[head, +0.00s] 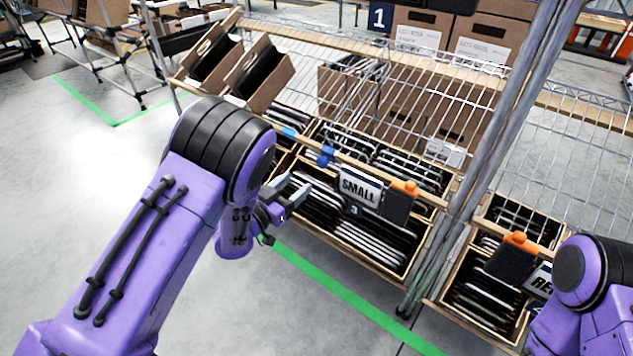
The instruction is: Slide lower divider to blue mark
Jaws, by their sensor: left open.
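My left gripper (287,206) is open and empty, just in front of the left end of the lower shelf bin. A white "SMALL" label (360,187) hangs on the bin's front. Right of it is a dark plate with an orange top (405,188), which may be the divider. A blue piece (326,155) sits on the rail left of the label, and a smaller blue patch (289,132) is farther left. A second orange-topped dark plate (520,240) is on the right-hand bin. My right arm enters at the lower right; its gripper is out of view.
A wire rack with a metal post (490,150) separates the two lower bins (390,268). Tilted cartons (257,75) stand on the upper shelf. A green floor line (345,293) runs in front; the floor at left is clear.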

